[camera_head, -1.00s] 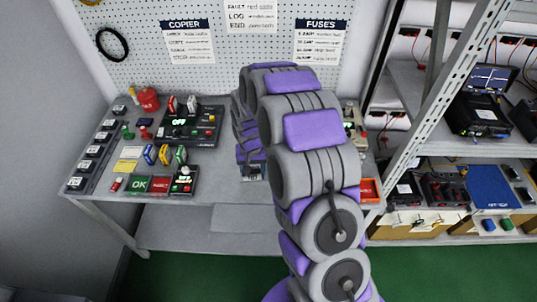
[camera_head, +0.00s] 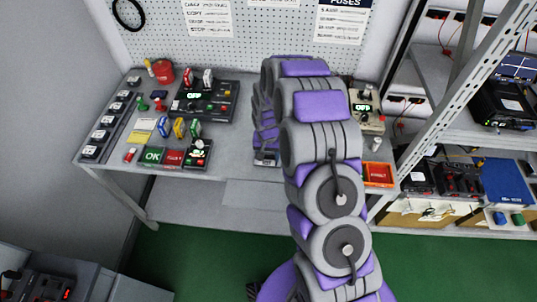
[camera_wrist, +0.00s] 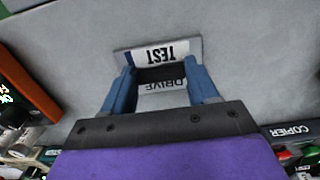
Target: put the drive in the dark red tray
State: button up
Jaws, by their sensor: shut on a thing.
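My gripper (camera_wrist: 163,76) has blue fingers closed on the drive (camera_wrist: 158,54), a light block with a dark band and the words TEST and DRIVE, upside down in the wrist view. A grey surface lies behind it; I cannot tell the gap. In the head view my arm hides most of the gripper; the drive's pale end (camera_head: 265,161) shows left of the arm, over the middle of the bench.
An orange-red bin (camera_head: 378,174) stands at the bench's right end. Switch panels (camera_head: 206,102) and small coloured parts crowd the left half. A metal rack (camera_head: 452,95) stands at right, and a grey unit (camera_head: 60,280) at lower left. The bench's front middle is clear.

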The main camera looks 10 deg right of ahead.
jog(key=shift+a, duration=0.25)
jog(key=shift+d, duration=0.15)
jog(key=o, duration=0.7)
jog(key=shift+d, duration=0.2)
jog(key=o, duration=0.4)
jog(key=shift+d, duration=0.25)
